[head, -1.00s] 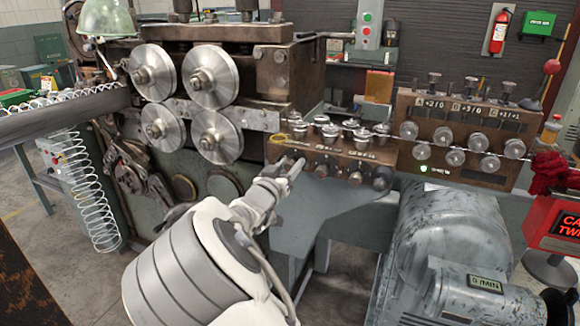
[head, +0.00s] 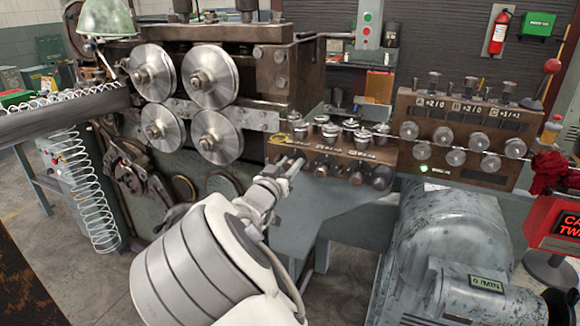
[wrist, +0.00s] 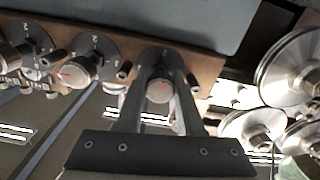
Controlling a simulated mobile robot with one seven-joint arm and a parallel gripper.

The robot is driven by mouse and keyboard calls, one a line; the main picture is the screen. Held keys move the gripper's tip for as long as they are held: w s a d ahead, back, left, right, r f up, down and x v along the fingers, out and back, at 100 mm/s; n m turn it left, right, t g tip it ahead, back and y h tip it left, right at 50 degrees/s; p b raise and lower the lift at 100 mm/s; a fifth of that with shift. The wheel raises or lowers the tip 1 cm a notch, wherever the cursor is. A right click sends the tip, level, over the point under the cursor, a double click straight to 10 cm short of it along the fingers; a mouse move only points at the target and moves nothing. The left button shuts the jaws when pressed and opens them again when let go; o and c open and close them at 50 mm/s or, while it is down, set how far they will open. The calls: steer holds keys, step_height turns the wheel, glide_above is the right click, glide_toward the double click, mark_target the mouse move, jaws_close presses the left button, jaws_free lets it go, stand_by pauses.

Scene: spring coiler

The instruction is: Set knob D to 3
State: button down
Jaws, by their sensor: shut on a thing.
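In the wrist view, a round silver knob (wrist: 158,92) with a small red mark sits on a dark dial plate between my two fingers. My gripper (wrist: 160,82) is shut on this knob. The plate's numbers are mostly hidden or too small to read, and I cannot read a letter beside it. In the head view, my gripper (head: 294,166) reaches the left end of the brown lower block (head: 340,158), where my fingers hide the knob.
To the left in the wrist view is another knob (wrist: 76,72) with a red mark and numbered plate. Large steel rollers (head: 212,75) stand left of my gripper in the head view. A grey motor (head: 445,250) stands at the right, below a second brown block (head: 460,115).

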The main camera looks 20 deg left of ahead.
steer(key=m+b, duration=0.2)
steer(key=m, duration=0.2)
steer(key=shift+f, duration=0.15)
steer(key=m+b, duration=0.4)
steer(key=shift+m, duration=0.4)
steer(key=m+b, duration=0.4)
steer(key=m, duration=0.1)
steer(key=shift+b, duration=0.4)
steer(key=shift+m+b, duration=1.25)
steer(key=shift+m, duration=0.45)
steer(key=c, duration=0.8)
jaws_free()
steer(key=shift+s, duration=0.1)
